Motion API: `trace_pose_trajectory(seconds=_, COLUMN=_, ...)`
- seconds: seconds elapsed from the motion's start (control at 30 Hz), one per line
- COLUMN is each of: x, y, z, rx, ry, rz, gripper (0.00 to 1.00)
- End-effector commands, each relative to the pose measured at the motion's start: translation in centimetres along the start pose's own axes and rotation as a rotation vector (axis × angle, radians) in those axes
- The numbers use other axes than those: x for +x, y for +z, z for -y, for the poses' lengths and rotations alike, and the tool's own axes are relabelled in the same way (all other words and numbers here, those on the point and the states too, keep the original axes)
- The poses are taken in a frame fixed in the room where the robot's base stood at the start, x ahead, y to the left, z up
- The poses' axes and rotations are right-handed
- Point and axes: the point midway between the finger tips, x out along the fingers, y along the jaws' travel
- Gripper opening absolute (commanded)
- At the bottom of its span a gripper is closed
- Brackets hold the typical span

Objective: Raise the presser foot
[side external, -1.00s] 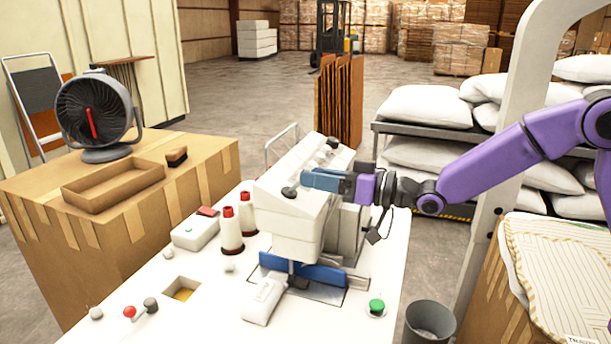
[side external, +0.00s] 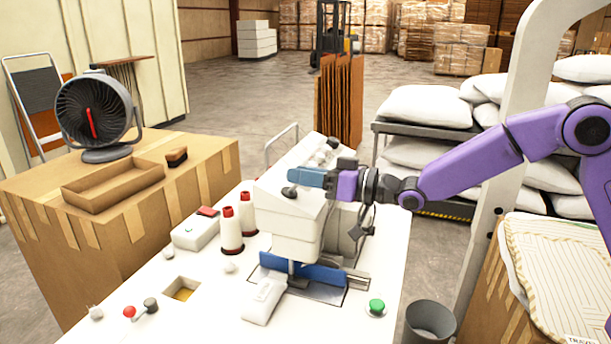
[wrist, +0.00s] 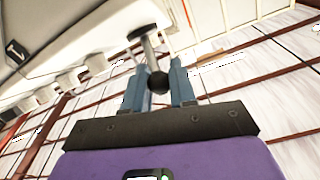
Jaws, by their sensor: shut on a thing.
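The white sewing machine (side external: 290,226) stands on the white table. Its presser foot area (side external: 296,282) shows low under the head, beside a blue bar (side external: 322,274); the foot's exact height is too small to tell. My gripper (side external: 291,176) is at the top of the head, beside a dark round knob (side external: 289,191). In the wrist view my blue fingers (wrist: 158,70) are shut around a lever with a dark ball end (wrist: 157,83). The lever's pale rod runs up to a dark cap (wrist: 142,32) near the white machine body. The fingers hide the lever in the side view.
Two red-topped thread cones (side external: 231,230) stand left of the machine. A green button (side external: 376,306) is at the table's right edge, near a grey bin (side external: 430,322). A cardboard box (side external: 190,190) with a fan (side external: 95,112) is at the left. Space above the table front is clear.

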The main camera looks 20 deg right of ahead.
Motion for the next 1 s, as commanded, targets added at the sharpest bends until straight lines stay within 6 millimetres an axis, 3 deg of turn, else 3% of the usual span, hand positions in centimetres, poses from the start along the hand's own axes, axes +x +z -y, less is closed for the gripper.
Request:
trace_pose_trajectory(seconds=0.5, x=1.1, y=-0.6, z=0.4, rx=-0.005, ry=0.052, rz=0.219, gripper=0.00)
trace_pose_trajectory(seconds=0.93, x=1.2, y=-0.6, z=0.3, rx=-0.006, ry=0.064, rz=0.243, gripper=0.00)
trace_pose_trajectory(seconds=0.97, x=1.2, y=-0.6, z=0.3, rx=-0.006, ry=0.064, rz=0.243, gripper=0.32)
trace_pose_trajectory(seconds=1.0, x=1.2, y=-0.6, z=0.3, rx=-0.006, ry=0.064, rz=0.243, gripper=0.45)
